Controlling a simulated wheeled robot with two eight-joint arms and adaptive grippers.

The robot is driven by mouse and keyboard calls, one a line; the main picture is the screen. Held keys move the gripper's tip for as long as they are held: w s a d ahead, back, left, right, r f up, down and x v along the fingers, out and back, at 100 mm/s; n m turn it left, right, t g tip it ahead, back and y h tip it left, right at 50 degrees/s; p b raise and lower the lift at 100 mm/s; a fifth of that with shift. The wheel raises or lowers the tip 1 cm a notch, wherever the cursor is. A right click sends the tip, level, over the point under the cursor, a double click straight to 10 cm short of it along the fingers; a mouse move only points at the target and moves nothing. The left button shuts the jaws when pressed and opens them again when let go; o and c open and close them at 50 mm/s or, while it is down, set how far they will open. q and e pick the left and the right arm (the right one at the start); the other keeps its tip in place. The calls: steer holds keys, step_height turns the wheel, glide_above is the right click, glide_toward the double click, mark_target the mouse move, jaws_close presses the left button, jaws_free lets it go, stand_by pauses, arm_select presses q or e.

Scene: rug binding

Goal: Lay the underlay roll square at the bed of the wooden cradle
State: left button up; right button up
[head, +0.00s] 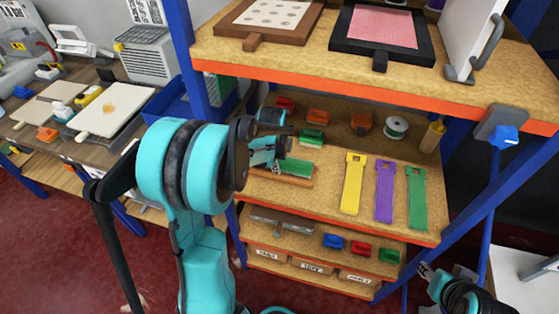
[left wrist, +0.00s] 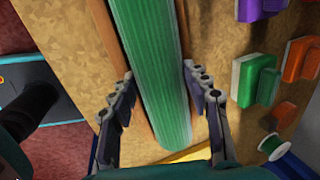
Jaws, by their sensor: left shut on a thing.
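The green underlay roll (left wrist: 155,60) runs lengthwise between the two wooden rails of the cradle (left wrist: 107,30) in the left wrist view. In the head view the roll (head: 298,167) and cradle (head: 290,181) are on the middle shelf, partly hidden by my left arm. My left gripper (left wrist: 162,85) is shut on the roll, one finger on each side; it also shows in the head view (head: 272,155). The roll looks nearly parallel to the rails; I cannot tell whether it touches the bed. My right gripper (head: 428,272) is low at the right, empty-looking, its opening unclear.
Yellow (head: 352,185), purple (head: 385,192) and green (head: 417,198) strips lie right of the cradle. Coloured blocks (head: 312,137) and a spool (head: 396,127) stand behind. The upper shelf (head: 350,80) overhangs; a blue post (head: 187,60) stands at the left.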

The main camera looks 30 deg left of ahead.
arm_select(q)
steer(key=shift+s+f, duration=0.1)
steer(key=shift+f, duration=0.2)
steer(key=o, duration=1.3)
steer(key=shift+f, duration=0.1)
steer(key=shift+o, duration=0.2)
steer(key=shift+f, duration=0.1)
steer(key=shift+r, duration=0.2)
